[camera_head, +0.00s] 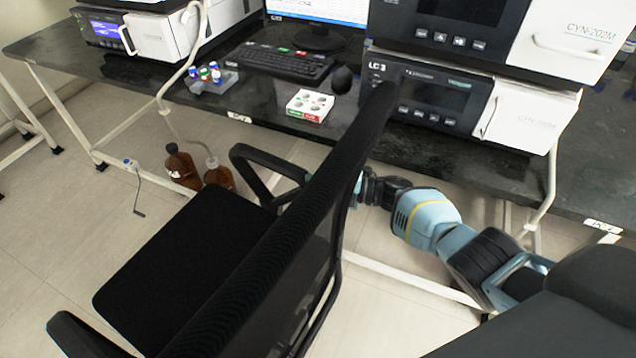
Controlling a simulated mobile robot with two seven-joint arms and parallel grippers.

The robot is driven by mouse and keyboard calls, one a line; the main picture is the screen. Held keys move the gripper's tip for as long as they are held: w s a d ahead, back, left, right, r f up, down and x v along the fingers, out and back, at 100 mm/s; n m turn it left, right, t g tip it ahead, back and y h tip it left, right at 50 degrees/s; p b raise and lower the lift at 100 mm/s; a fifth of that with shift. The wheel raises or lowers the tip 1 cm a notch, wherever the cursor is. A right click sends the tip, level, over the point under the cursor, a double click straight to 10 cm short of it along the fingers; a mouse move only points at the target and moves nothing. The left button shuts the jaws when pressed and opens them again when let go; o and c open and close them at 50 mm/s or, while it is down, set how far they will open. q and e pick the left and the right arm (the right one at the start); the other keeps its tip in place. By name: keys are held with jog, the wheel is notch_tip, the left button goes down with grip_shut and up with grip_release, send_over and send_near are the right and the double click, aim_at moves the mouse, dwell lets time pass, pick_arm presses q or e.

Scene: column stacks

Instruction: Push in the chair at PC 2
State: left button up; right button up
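The black office chair (185,262) stands in front of the dark lab bench (215,104), turned so that its seat points left and its tall mesh backrest rises on the right. One armrest (268,172) is near the bench edge and the other is at the bottom left. The seat is out from under the bench. My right gripper (366,188) is at the far side of the backrest, partly hidden by it. I cannot tell whether it touches the chair, and its fingers do not show clearly. My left gripper is out of view.
A monitor (318,12), keyboard (277,64), mouse (342,79), small vials (205,76) and a red-and-white box (310,105) are on the bench. Brown bottles (181,168) stand on the floor below it. Stacked instruments (470,100) stand at right.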

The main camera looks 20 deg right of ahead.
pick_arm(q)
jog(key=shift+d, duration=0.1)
pick_arm(e)
grip_shut()
dwell(0.8)
jog(key=shift+d, duration=0.15)
